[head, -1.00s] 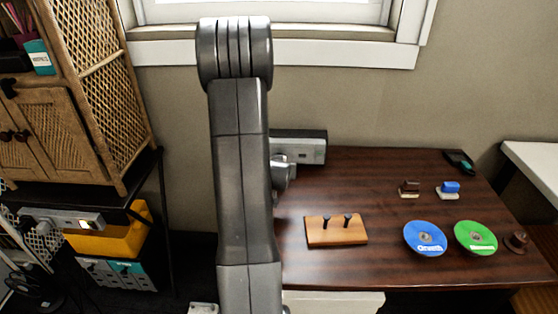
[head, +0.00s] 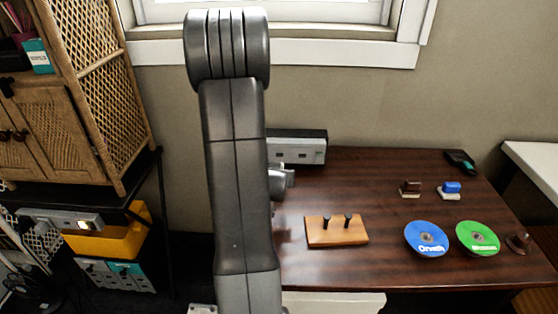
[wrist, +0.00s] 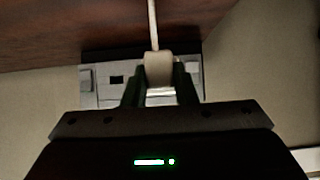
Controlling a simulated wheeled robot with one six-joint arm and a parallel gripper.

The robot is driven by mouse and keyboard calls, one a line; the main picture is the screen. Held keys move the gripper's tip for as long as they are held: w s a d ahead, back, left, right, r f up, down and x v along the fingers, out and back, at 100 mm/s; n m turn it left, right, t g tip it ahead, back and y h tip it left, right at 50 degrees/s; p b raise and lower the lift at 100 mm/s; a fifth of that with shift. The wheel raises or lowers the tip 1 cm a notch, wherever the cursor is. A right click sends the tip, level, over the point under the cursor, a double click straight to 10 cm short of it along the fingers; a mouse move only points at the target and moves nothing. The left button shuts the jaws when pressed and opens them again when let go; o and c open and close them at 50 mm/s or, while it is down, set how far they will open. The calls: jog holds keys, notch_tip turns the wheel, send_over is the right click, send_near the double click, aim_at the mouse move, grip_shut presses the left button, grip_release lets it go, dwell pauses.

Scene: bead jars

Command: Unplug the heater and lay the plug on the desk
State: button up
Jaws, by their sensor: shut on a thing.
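A pale plug (wrist: 158,70) with a white cord sits between the dark fingers of my gripper (wrist: 159,84) in the wrist view. My gripper is shut on it. A grey socket strip (wrist: 100,92) lies behind the plug, with one dark socket showing to its left. I cannot tell whether the plug's pins are in the strip. In the head view, a socket strip (head: 300,152) stands at the back left of the brown desk (head: 390,262), against the wall. My arm hides the gripper and plug there. The heater cannot be made out.
A wooden board with two pegs (head: 337,231), a blue disc (head: 426,239) and a green disc (head: 478,239) lie on the desk. Small brown and blue stamps stand behind. The desk's middle is clear. Another strip with a lit switch (head: 62,219) sits by the left shelf.

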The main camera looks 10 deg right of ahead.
jog(key=s+a+r, duration=0.2)
jog(key=s+a, duration=0.2)
jog(key=s, duration=0.5)
notch_tip(320, 180, down, 7)
jog(key=b, duration=0.6)
jog(key=shift+w+a, duration=0.1)
jog(key=shift+w, duration=0.05)
jog(key=o, duration=1.1)
jog(key=shift+c, duration=0.2)
jog(key=shift+r, duration=0.1)
jog(key=p+v, duration=0.5)
jog(key=v, duration=0.8)
jog(key=shift+s+r, duration=0.2)
jog(key=shift+s, duration=0.15)
